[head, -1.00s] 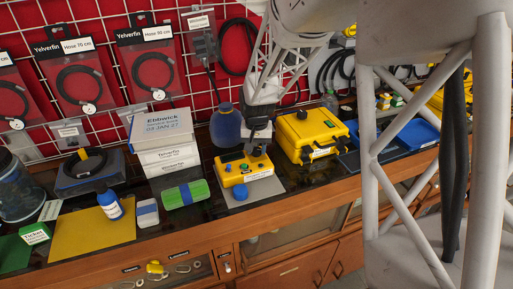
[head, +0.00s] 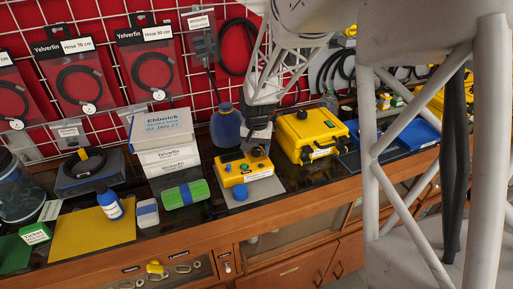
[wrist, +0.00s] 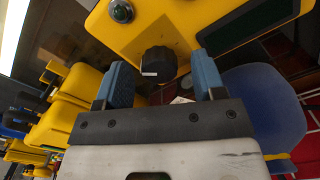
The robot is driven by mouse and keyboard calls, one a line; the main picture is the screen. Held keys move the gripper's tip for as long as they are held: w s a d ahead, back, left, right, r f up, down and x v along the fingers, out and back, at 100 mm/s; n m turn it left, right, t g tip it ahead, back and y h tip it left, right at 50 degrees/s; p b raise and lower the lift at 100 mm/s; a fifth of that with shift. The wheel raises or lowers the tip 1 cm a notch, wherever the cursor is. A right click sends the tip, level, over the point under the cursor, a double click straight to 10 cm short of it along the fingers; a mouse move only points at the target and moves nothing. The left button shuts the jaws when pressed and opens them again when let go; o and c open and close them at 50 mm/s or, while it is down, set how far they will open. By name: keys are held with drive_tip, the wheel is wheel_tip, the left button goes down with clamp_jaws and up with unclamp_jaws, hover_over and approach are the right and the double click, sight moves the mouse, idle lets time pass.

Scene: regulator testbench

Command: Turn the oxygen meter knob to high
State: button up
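The oxygen meter is a yellow box (head: 243,168) on the bench, with small buttons on its top. In the wrist view its yellow panel (wrist: 200,22) fills the upper part. Its black knob (wrist: 158,61) has a small white mark near its lower left edge. My gripper (wrist: 161,66) is open, with one blue finger on each side of the knob and gaps visible on both sides. No finger seems to touch the knob. In the head view my gripper (head: 258,134) is above the meter's back edge, and the knob cannot be made out.
A blue bottle (head: 225,126) stands just behind the meter.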

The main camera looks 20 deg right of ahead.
sight(257, 149)
drive_tip(key=shift+r, duration=0.1)
drive_tip(key=shift+r, duration=3.8)
drive_tip(key=shift+s, duration=0.1)
drive_tip(key=shift+s+a+r, duration=0.1)
drive_tip(key=shift+s+r, duration=0.1)
drive_tip(key=shift+r, duration=0.05)
drive_tip(key=s+a+r+n+t, duration=0.1)
drive_tip(key=s+a+r+n, duration=0.1)
drive_tip(key=s, duration=0.8)
drive_tip(key=s+a+r+n, duration=0.1)
drive_tip(key=s+a+r, duration=0.2)
drive_tip(key=s, duration=0.7)
drive_tip(key=s+a+r+n+t, duration=0.1)
drive_tip(key=s+r, duration=0.4)
drive_tip(key=s, duration=0.5)
drive_tip(key=shift+a+n+t, duration=0.3)
drive_tip(key=shift+a+n, duration=0.4)
drive_tip(key=shift+n, duration=0.1)
drive_tip(key=shift+c, duration=0.3)
